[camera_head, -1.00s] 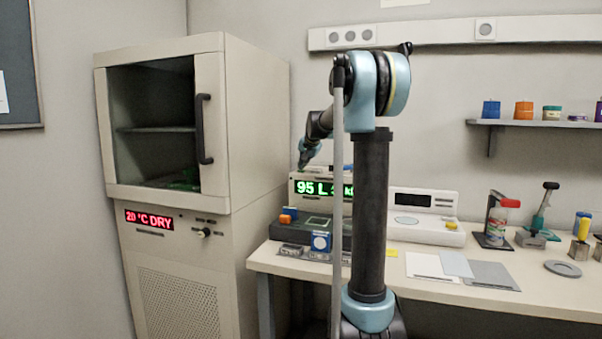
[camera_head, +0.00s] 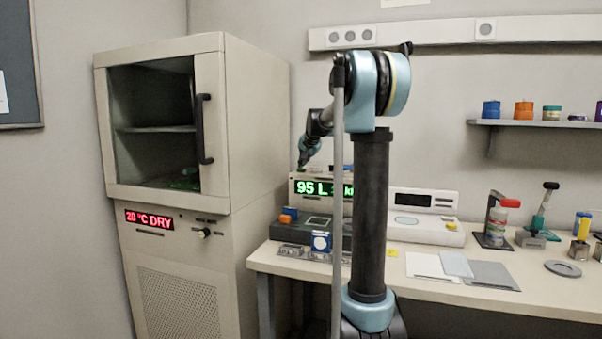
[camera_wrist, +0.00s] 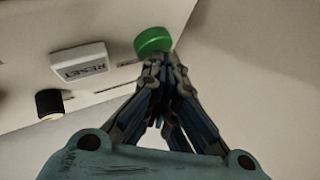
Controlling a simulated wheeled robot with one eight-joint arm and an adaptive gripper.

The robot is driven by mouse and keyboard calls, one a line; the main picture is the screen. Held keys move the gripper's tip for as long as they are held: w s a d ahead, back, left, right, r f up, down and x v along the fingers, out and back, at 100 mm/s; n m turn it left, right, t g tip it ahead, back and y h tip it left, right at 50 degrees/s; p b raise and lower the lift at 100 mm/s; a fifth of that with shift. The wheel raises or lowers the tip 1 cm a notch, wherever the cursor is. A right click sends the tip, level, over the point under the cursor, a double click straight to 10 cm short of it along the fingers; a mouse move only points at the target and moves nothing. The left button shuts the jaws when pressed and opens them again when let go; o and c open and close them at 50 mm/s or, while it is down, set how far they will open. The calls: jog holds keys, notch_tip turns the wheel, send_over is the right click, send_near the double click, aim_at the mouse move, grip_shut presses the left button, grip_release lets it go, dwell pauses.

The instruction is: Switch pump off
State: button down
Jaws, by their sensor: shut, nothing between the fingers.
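My gripper (camera_head: 301,168) is at the unit's top left. In the wrist view my gripper (camera_wrist: 165,62) is shut and empty, its fingertips close by a round green button (camera_wrist: 152,40). I cannot tell whether they touch it. A white RESET button (camera_wrist: 79,62) and a black knob (camera_wrist: 49,103) are to the left of the green button on the same panel.
A tall drying cabinet (camera_head: 240,120) with a red "20 °C DRY" display stands left of the bench (camera_head: 420,283). A blue block (camera_head: 321,241) is in front of the unit. A white scale (camera_head: 440,232) is right of my column. A shelf (camera_head: 530,123) holds several jars.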

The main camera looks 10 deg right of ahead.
jog(key=shift+r, duration=0.7)
jog(key=shift+r, duration=2.55)
